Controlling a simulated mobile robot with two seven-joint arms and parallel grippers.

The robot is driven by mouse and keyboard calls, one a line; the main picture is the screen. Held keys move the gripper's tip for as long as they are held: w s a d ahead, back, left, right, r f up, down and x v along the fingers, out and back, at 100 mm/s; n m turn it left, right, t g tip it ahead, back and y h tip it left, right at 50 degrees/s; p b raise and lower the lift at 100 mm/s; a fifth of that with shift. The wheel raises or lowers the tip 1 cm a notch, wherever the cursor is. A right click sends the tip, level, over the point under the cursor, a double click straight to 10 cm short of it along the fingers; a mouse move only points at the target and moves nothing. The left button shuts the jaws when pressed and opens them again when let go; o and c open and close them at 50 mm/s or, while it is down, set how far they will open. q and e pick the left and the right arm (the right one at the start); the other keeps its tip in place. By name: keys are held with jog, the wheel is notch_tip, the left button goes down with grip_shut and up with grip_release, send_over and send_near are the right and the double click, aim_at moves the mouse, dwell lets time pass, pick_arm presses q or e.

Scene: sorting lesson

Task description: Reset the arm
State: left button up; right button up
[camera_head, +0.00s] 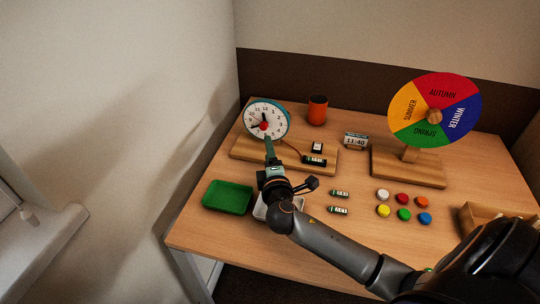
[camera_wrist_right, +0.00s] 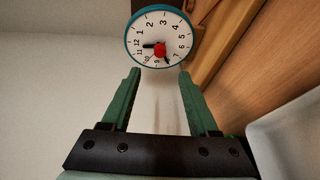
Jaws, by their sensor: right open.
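My right arm reaches in from the lower right in the head view, with its gripper (camera_head: 269,152) over the left part of the table, in front of the clock (camera_head: 262,112). In the right wrist view the two green fingers of the gripper (camera_wrist_right: 160,85) are spread apart with nothing between them. The clock (camera_wrist_right: 160,28) shows beyond the fingertips, with a red knob at its centre. Whether the fingertips touch the clock or its stand cannot be told. My left gripper is in neither view.
Two batteries (camera_head: 339,194) and several coloured discs (camera_head: 402,198) lie to the right. A season wheel (camera_head: 418,119), a digital clock (camera_head: 355,141) and an orange cup (camera_head: 317,110) stand behind.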

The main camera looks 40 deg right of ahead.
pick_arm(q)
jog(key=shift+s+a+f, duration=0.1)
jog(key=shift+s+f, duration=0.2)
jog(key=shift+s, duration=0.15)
pick_arm(e)
jog(key=shift+v, duration=0.95)
